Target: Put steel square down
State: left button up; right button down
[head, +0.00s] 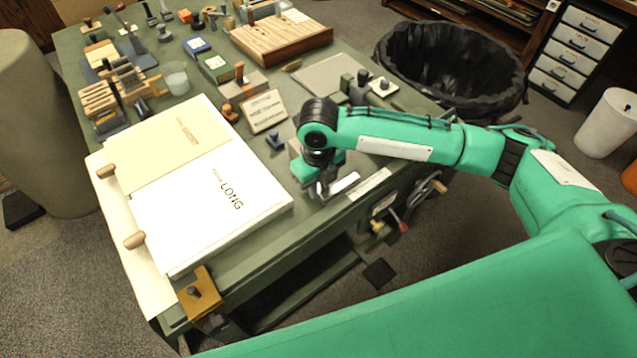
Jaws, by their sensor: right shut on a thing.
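My right gripper (323,188) is low over the right front edge of the green worktable (262,254), pointing down. It is shut on a small grey metal piece, which I take to be the steel square; the gripper and wrist hide most of its shape. I cannot tell whether the piece touches the tabletop. A pale bar (345,183) lies just right of the fingers, and a white strip (369,184) is beyond it at the table edge. My left gripper is not in view.
A large white board marked LONG (240,215) covers the front left of the table. A black-lined bin (455,65) is behind my right arm.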

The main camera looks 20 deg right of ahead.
jog(key=shift+f, duration=0.15)
jog(key=shift+f, duration=0.45)
jog(key=c, duration=1.3)
grip_release()
jog(key=shift+r, duration=0.15)
notch_tip(320, 180, up, 13)
